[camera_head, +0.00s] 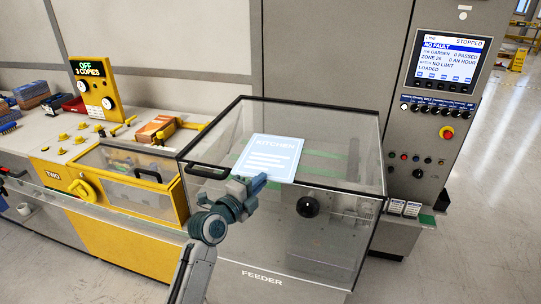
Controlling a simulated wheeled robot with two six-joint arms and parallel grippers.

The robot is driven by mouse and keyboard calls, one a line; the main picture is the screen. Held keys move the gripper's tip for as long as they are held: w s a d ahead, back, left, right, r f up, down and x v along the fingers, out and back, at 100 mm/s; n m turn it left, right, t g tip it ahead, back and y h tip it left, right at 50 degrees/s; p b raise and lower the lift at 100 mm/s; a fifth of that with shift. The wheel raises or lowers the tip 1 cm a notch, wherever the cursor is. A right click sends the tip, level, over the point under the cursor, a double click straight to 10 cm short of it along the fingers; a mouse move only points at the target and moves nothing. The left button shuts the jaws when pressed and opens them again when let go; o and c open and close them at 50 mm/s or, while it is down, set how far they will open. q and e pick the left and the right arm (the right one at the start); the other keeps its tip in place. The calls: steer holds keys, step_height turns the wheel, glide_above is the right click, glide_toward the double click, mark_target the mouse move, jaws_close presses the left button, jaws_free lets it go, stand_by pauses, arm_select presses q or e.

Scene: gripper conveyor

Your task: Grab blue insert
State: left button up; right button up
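A light blue sheet (268,157) printed KITCHEN with white lines lies on the clear lid of the feeder (225,140). I see no other flat blue sheet nearby; blue stacks (31,90) stand at the far left. My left gripper (257,183) is just below the sheet's lower left corner, over the front of the feeder lid. Its tip looks blue and is small, so I cannot tell whether its fingers are apart or touch the sheet. My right gripper is not in view.
The lid has a dark frame, a black handle (208,173) and a round black knob (308,206). A yellow unit (140,193) with a clear cover stands to the left. A grey control cabinet with a screen (447,62) rises at right. Open floor (480,200) lies right.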

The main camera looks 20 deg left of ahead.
arm_select(q)
jaws_close()
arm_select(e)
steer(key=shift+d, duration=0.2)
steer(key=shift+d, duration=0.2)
